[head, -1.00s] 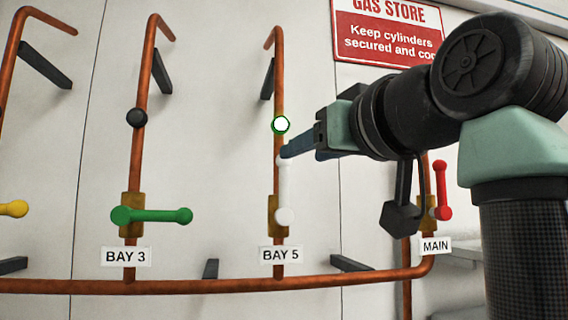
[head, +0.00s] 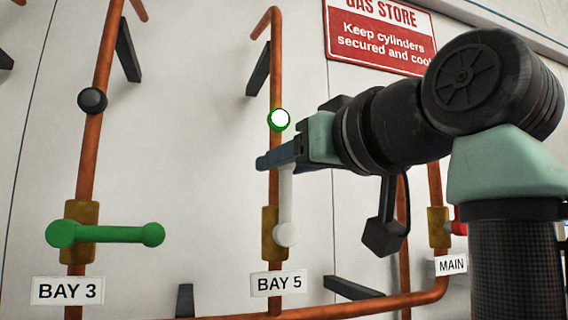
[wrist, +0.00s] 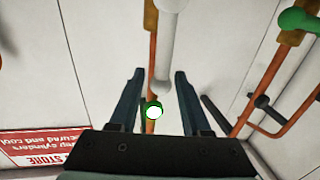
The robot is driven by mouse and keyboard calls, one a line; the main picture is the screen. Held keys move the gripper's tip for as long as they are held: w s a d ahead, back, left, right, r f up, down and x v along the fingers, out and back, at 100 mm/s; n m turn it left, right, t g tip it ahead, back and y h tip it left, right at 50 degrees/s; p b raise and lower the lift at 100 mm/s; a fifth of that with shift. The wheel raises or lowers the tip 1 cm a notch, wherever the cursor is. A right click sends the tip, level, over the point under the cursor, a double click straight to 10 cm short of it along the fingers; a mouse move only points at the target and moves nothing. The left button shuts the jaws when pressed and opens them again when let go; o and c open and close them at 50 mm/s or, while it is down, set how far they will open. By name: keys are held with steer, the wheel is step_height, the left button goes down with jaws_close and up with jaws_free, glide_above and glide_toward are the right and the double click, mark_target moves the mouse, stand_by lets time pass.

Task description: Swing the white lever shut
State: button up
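The white lever (head: 286,205) is on the BAY 5 valve and stands upright, nearly in line with its copper pipe. Its round hub (head: 286,234) is at the bottom, over the brass valve body (head: 268,245). My gripper (head: 262,163) is at the lever's upper end, which its blue fingers partly hide in the head view. In the wrist view my gripper (wrist: 159,74) is open, with a finger on either side of the white lever (wrist: 168,50). I see gaps on both sides; contact is not visible.
A green lever (head: 110,234) lies crosswise on BAY 3 to the left. A lit green-ringed lamp (head: 279,119) is on the BAY 5 pipe just above my fingers. A red lever (head: 458,228) at MAIN is partly behind my arm.

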steer(key=shift+s, duration=0.1)
steer(key=shift+c, duration=1.2)
jaws_close()
